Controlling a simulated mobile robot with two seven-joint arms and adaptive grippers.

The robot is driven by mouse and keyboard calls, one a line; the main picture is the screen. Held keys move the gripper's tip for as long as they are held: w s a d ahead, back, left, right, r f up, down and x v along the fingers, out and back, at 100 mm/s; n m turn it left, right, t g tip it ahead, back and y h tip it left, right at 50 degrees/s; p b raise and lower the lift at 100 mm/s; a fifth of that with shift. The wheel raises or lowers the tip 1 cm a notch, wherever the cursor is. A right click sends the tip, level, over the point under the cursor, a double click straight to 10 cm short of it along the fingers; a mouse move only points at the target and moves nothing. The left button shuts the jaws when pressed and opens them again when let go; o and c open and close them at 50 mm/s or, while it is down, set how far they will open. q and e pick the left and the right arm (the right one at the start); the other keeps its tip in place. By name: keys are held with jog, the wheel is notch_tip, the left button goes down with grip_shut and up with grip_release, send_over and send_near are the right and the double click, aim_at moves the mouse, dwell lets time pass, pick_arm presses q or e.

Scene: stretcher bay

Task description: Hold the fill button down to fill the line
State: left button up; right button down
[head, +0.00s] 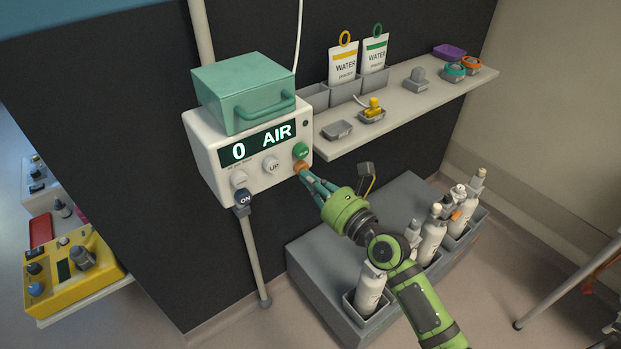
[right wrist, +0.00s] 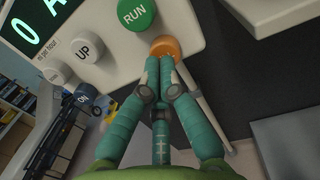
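The white pump (head: 212,165) hangs on a pole, and its display (head: 264,142) reads "0 AIR". An orange button (right wrist: 166,45) is below the green RUN button (right wrist: 136,13) on its front; its label is not visible. My right gripper (head: 302,172) is shut and empty, fingertips together at the orange button. In the right wrist view the fingertips (right wrist: 163,65) overlap the button's lower edge and seem to touch it. I cannot tell if it is pressed in. My left gripper is not in view.
The UP knob (head: 271,165) and blue ON knob (head: 243,197) are left of the orange button. A teal door with a handle (head: 245,90) tops the pump. A shelf (head: 430,97) with WATER bags is at right. Bottles stand in a grey rack (head: 325,270) below.

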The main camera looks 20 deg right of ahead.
jog(key=shift+x, duration=0.85)
jog(key=shift+r, duration=0.15)
dwell(2.0)
